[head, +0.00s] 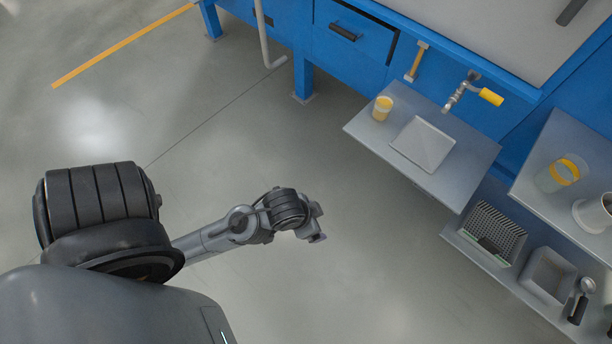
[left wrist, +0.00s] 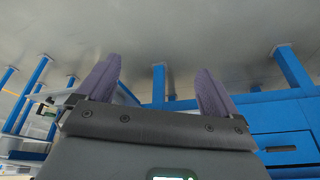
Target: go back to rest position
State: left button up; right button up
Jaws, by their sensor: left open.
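My left gripper (head: 317,230) is at the end of my left arm, over the bare floor in the middle of the head view, well apart from the blue workbench and the shelves. In the left wrist view its two purple-grey fingers (left wrist: 158,88) stand wide apart with nothing between them. My right gripper does not show in either view.
A blue workbench (head: 343,56) with drawers stands at the top. A grey shelf (head: 470,152) holds a yellow-banded cup (head: 382,108) and a square tray (head: 422,145) below a yellow-handled crank (head: 490,97). Lower right shelves carry a perforated bin (head: 494,232) and a scoop (head: 580,300). Floor around the gripper is free.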

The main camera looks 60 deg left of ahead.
pick_arm(q)
jog(key=shift+s+d+r+g, duration=0.15)
jog(key=shift+s+d+r, duration=0.1)
jog(key=shift+s, duration=0.3)
jog(key=shift+s+d+r+g, duration=0.1)
jog(key=shift+s+r+g, duration=0.1)
jog(key=shift+s, duration=0.3)
notch_tip(320, 180, up, 55)
jog(key=p, duration=5.5)
jog(key=shift+f, duration=0.1)
